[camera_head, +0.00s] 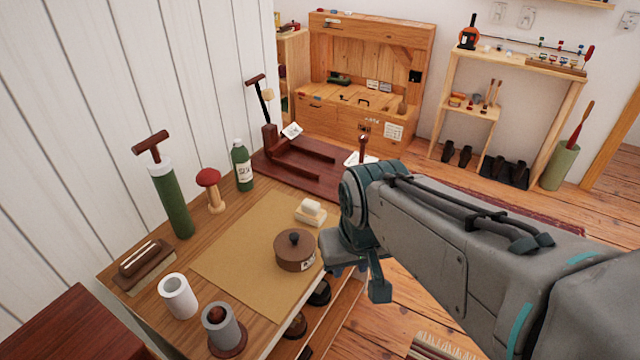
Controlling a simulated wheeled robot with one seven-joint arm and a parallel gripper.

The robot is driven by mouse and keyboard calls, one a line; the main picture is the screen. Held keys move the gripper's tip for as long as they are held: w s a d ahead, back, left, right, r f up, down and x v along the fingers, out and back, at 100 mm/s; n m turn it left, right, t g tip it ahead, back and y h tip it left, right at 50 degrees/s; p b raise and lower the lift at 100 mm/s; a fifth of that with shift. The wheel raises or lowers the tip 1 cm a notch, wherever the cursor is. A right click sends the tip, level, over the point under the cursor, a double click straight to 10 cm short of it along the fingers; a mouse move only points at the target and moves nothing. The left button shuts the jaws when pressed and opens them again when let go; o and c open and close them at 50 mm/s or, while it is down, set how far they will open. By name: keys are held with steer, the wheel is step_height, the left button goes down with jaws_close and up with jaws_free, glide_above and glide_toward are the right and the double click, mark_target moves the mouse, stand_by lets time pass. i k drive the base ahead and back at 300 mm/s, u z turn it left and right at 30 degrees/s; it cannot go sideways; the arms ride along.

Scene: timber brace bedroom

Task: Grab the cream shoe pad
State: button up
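The cream shoe pad (311,211) is a small pale block with a rounded top. It rests on the tan mat (235,254) on the wooden bench, near the bench's right side and behind a round brown lidded pot (295,252). My gripper (358,279) points downward to the right of the pot, past the bench's right edge, apart from the pad. One finger hangs clear on the right, with a gap to its left; the other is mostly hidden by the gripper body. It looks open and holds nothing that I can see.
A green bottle (242,166), a red-topped wooden piece (210,189) and a green cylinder with a T-handle (170,200) stand along the wall. A brush (146,259) and two grey-white cups are at the front left. A dark red wooden stand (300,170) fills the bench's far end.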

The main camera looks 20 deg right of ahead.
mark_target(309, 212)
steer(key=z, duration=1.5)
steer(key=i, duration=1.45)
steer(key=u, duration=3)
